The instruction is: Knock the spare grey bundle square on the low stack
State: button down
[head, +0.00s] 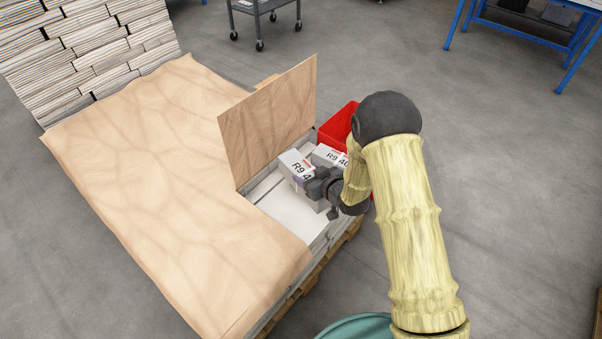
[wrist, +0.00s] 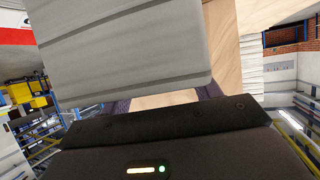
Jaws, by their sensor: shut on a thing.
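My gripper (head: 322,187) is over the open corner of the low stack (head: 290,215), shut on a grey bundle (head: 294,164) with a white label. The held bundle looks slightly turned against a second labelled grey bundle (head: 328,155) just behind it to the right. In the wrist view the held bundle (wrist: 120,55) fills the upper middle, above my gripper (wrist: 165,98). My gripper and arm hide part of both bundles, and I cannot tell whether the held one touches the stack.
A brown sheet (head: 150,170) covers most of the stack, with an upright brown panel (head: 270,115) left of the bundles. A red crate (head: 338,125) stands behind them. Tall paper piles (head: 85,50) are at the far left. The floor at right is clear, before a blue-framed table (head: 530,30).

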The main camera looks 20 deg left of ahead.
jog(key=s+d+r+m+t+h+p, duration=0.1)
jog(key=d+r+m+h+p, duration=0.4)
jog(key=d+r+p, duration=1)
jog(key=s+d+r+m+t+h+p, duration=0.1)
jog(key=d+r+m+t+h+p, duration=0.2)
jog(key=d+r+p, duration=1.3)
notch_tip(320, 180, up, 6)
jog(key=m+h+p, duration=0.1)
jog(key=m+p, duration=0.1)
jog(key=p, duration=0.7)
jog(key=shift+s+d+t+h, duration=0.2)
jog(key=shift+d+t+h, duration=0.05)
jog(key=shift+t+h, duration=0.15)
jog(key=shift+d, duration=0.1)
